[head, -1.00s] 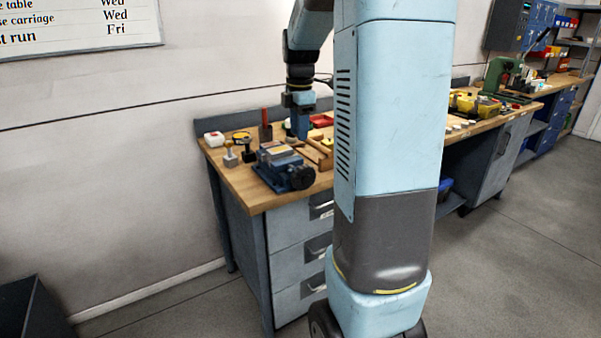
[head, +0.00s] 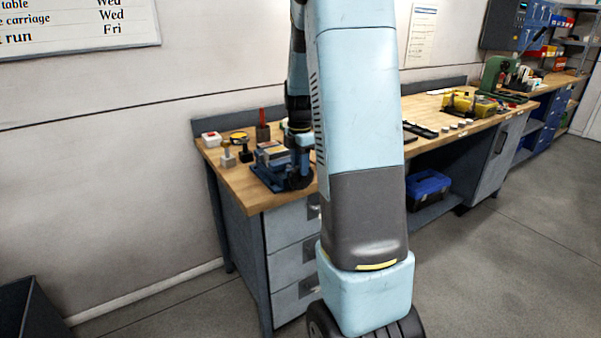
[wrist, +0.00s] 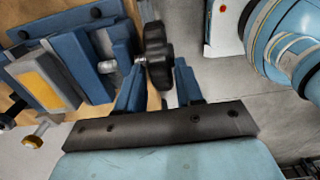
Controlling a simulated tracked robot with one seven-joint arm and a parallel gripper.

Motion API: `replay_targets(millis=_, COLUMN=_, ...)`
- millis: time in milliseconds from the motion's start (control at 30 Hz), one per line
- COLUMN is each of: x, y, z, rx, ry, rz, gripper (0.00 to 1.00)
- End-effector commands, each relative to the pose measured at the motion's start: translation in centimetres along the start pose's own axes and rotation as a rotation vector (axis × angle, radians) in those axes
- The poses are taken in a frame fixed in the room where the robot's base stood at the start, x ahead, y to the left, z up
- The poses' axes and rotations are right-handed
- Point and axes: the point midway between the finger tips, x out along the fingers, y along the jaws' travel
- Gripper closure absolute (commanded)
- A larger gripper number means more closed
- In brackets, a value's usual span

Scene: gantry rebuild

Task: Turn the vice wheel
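The blue vice (head: 268,174) sits on the near left end of the wooden workbench (head: 243,192). It fills the left of the wrist view (wrist: 75,60), with its jaws and a metal spindle showing. Its black lobed wheel (wrist: 157,55) stands at the spindle's end; in the head view my arm's end partly covers it. My gripper (wrist: 160,75) is open, its two blue fingers on either side of the wheel. Whether either finger touches the wheel, I cannot tell. In the head view my gripper (head: 300,150) is low over the vice's wheel end.
A blue toolbox (head: 427,188) sits under the bench. The floor in front of the drawers is clear.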

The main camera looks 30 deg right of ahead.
Motion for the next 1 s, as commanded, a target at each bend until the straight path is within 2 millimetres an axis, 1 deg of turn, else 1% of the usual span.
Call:
replay_targets(millis=33, x=0.8, y=-0.1, z=0.0, rx=0.0, ry=0.001, rz=-0.003, gripper=0.64)
replay_targets(millis=100, x=1.6, y=0.0, z=0.0, rx=0.001, ry=0.001, rz=-0.003, gripper=0.64)
replay_targets(millis=200, x=2.3, y=0.0, z=0.0, rx=0.002, ry=0.001, rz=0.0, gripper=0.64)
replay_targets(millis=367, x=2.9, y=0.0, z=0.0, rx=0.001, ry=0.001, rz=0.0, gripper=0.64)
replay_targets(millis=600, x=2.9, y=0.0, z=-0.1, rx=0.001, ry=0.0, rz=0.0, gripper=0.64)
replay_targets(millis=667, x=2.9, y=0.0, z=-0.1, rx=0.001, ry=0.0, rz=0.0, gripper=0.69)
replay_targets(millis=900, x=2.9, y=0.0, z=-0.1, rx=0.0, ry=0.0, rz=0.001, gripper=0.92)
replay_targets(millis=1000, x=2.9, y=0.0, z=-0.1, rx=0.0, ry=0.0, rz=0.001, gripper=1.0)
